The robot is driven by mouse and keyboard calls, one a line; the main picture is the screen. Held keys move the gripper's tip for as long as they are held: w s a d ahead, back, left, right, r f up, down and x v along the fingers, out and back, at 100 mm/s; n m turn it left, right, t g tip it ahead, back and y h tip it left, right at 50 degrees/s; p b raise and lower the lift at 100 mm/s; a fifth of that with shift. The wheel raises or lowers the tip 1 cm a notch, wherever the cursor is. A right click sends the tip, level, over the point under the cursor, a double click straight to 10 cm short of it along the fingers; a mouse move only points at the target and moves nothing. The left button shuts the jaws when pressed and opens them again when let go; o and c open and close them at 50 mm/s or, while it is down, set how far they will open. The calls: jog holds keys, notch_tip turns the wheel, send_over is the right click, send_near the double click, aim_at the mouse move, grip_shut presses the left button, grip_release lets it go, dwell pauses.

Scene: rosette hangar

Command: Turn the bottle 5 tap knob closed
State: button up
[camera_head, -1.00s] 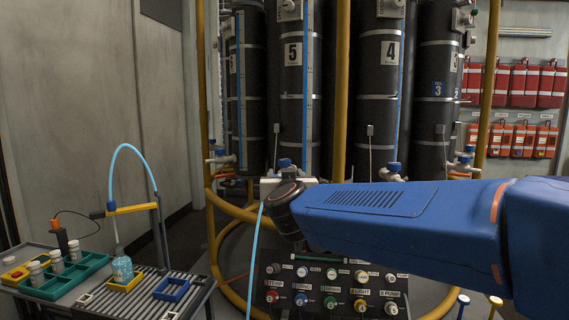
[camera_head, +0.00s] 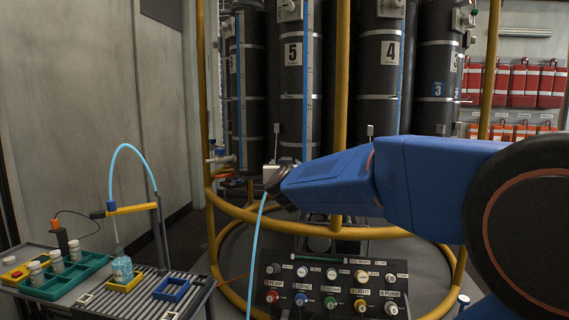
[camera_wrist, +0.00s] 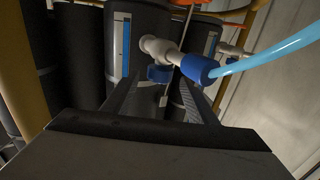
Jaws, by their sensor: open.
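Bottle 5 (camera_head: 292,95) is a tall black cylinder with a white 5 label, at the back centre. In the wrist view, a white tap (camera_wrist: 158,47) carries a blue knob (camera_wrist: 160,74) and a blue coupling (camera_wrist: 199,69) with a light-blue tube. My gripper (camera_wrist: 160,92) is open, and the knob appears between or just beyond its fingertips. I cannot tell whether they touch it. In the head view, my gripper (camera_head: 271,175) is below bottle 5 and its fingers are not clear. Bottle 5's tap is hidden there behind my gripper and wrist.
Yellow rails (camera_head: 340,90) stand around the bottles. A control panel (camera_head: 330,287) with coloured knobs is below my arm. The light-blue tube (camera_head: 256,230) hangs in front. A side table (camera_head: 130,305) with trays is at left; bottle 4 (camera_head: 378,90) is right of bottle 5.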

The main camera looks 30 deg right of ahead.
jog(key=shift+x, duration=2.3)
jog(key=c, duration=1.1)
jog(key=shift+o, duration=0.2)
jog(key=shift+m+g+h, duration=0.4)
jog(key=shift+m+h, duration=0.1)
jog(key=shift+h, duration=0.2)
jog(key=m+g+h, duration=0.1)
jog(key=h, duration=0.1)
jog(key=m+g+h, duration=0.2)
jog(key=shift+w+a+f+m+g, duration=0.1)
jog(key=shift+w+m+g, duration=0.05)
jog(key=shift+m+g, duration=0.15)
jog(key=m+g+h, duration=0.3)
jog(key=g, duration=0.1)
jog(key=shift+m+g, duration=0.3)
jog(key=shift+g, duration=0.1)
jog(key=m+g+h, duration=0.1)
jog(key=m+g, duration=0.1)
jog(key=g, duration=0.1)
jog(key=m+g, duration=0.2)
jog(key=g, duration=0.2)
jog(key=shift+m+h, duration=0.3)
jog(key=shift+h, duration=0.1)
jog(key=shift+m+g+y, duration=0.4)
jog(key=shift+m+g, duration=1.4)
jog(key=shift+g, duration=1.3)
